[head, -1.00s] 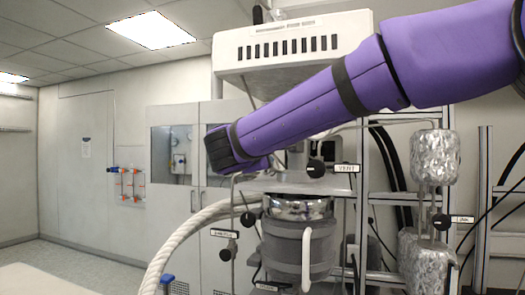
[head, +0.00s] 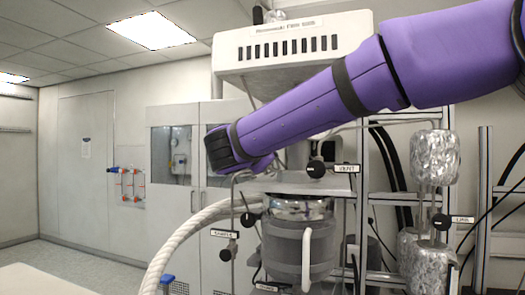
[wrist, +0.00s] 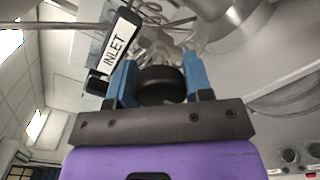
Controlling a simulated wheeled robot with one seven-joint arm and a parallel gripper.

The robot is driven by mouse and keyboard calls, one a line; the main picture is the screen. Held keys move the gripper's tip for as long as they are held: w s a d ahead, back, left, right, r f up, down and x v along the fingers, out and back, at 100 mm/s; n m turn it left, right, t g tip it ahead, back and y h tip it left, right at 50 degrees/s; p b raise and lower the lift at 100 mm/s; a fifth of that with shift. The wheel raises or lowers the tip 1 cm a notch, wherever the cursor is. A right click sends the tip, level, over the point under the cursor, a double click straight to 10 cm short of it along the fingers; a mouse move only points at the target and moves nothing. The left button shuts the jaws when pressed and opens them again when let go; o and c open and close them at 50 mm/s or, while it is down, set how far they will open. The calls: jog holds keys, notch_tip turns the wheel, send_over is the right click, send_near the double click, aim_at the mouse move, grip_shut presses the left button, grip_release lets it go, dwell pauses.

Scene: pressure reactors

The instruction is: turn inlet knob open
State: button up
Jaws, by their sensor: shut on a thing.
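In the wrist view the round black inlet knob (wrist: 160,86) sits between the two blue fingers of my gripper (wrist: 163,76). The gripper is shut on the knob, one finger on each side. A white label (wrist: 118,48) reading INLET is just left of and above the knob. In the head view my purple arm crosses in front of the reactor, and neither the gripper nor the inlet knob can be made out.
A black knob (head: 316,169) marked VENT and another labelled black knob (head: 440,221) are on the reactor stand. The grey reactor vessel (head: 283,240) stands below my arm. A thick white hose (head: 180,240) curves at its left. Foil-wrapped cylinders (head: 435,157) stand at right.

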jog(key=shift+f, duration=0.15)
jog(key=o, duration=0.9)
jog(key=v, duration=1.1)
jog(key=shift+d, duration=0.1)
